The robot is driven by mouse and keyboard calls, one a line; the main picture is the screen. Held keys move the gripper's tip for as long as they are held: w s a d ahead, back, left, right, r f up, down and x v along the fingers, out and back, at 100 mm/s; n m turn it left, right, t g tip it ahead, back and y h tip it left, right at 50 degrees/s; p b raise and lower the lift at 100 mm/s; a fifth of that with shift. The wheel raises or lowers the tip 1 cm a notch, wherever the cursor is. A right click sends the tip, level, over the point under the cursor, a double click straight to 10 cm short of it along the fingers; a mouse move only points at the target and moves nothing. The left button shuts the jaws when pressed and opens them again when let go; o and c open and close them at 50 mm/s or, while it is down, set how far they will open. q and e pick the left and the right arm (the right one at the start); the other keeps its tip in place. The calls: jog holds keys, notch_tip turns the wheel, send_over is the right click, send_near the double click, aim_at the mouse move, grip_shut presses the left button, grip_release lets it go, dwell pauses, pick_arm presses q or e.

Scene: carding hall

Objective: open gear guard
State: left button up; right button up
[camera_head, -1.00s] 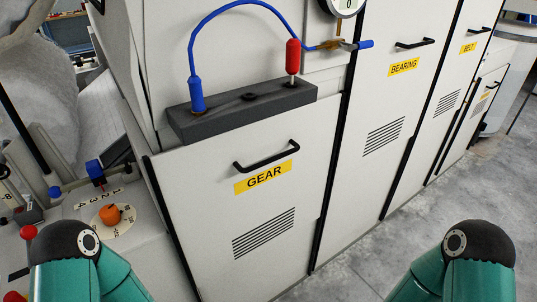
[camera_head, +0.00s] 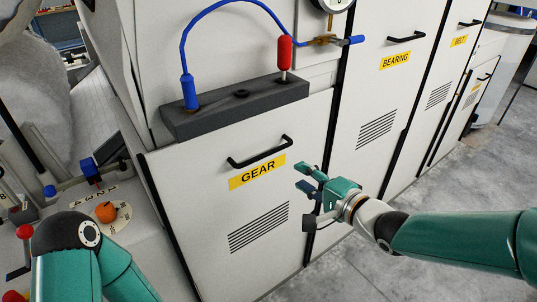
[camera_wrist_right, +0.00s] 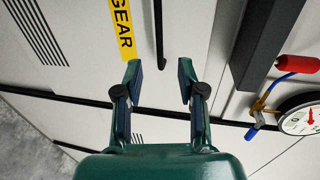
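The gear guard (camera_head: 205,222) is a pale grey panel with a yellow GEAR label (camera_head: 257,172), a black bar handle (camera_head: 260,152) above the label and vent slots below. The panel looks closed. My right gripper (camera_head: 303,180) is in front of the panel's right side, to the right of the handle and a little lower. In the right wrist view its two fingers (camera_wrist_right: 160,72) are apart and nothing is between them. The label (camera_wrist_right: 122,30) and the handle (camera_wrist_right: 158,35) show ahead of the fingertips there. My left gripper is not in view; only my left arm shows at lower left.
A dark block (camera_head: 240,103) with a red-handled plug (camera_head: 284,55) and a blue hose (camera_head: 187,92) sits above the guard. A bearing panel (camera_head: 385,110) and a belt panel stand to the right. An orange knob (camera_head: 106,212) is at left. Grey floor (camera_head: 345,270) lies clear at lower right.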

aim_at(265, 153)
jog(key=p+x, duration=0.2)
jog(key=x, duration=1.4)
jog(key=shift+f+p, duration=0.15)
jog(key=shift+p, duration=0.25)
jog(key=shift+s, duration=0.1)
grip_shut()
